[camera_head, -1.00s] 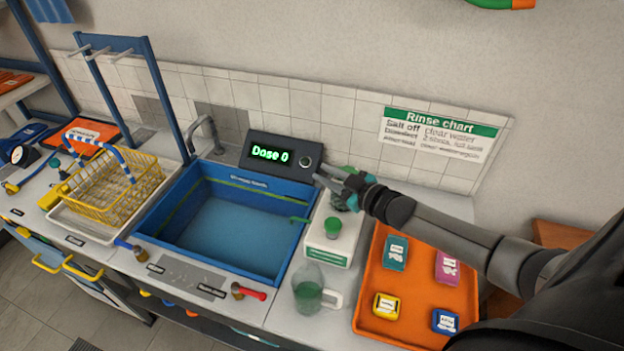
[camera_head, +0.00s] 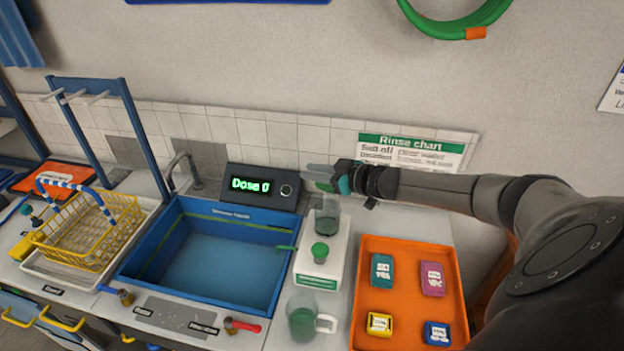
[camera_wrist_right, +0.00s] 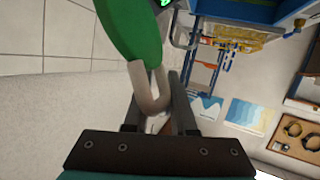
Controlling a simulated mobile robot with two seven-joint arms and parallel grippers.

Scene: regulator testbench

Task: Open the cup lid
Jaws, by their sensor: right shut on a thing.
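The cup (camera_head: 327,220) is a clear vessel with dark green contents. It stands upright on the white device (camera_head: 312,272), behind a small green-capped part (camera_head: 320,252). The green lid (camera_head: 325,186) is above the cup's rim, apart from it. My right gripper (camera_head: 320,174) is over the cup and shut on the lid's pale loop. In the right wrist view the lid (camera_wrist_right: 123,30) looks like a tilted green disc, with its loop (camera_wrist_right: 148,92) between the fingers. The fingers partly hide the lid in the head view. My left gripper is not in view.
An orange tray (camera_head: 408,300) with several coloured packets lies to the right. A glass jug (camera_head: 302,318) with green contents stands in front. A blue sink (camera_head: 205,255) is at left, and a "Dose 0" display (camera_head: 250,186) is behind.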

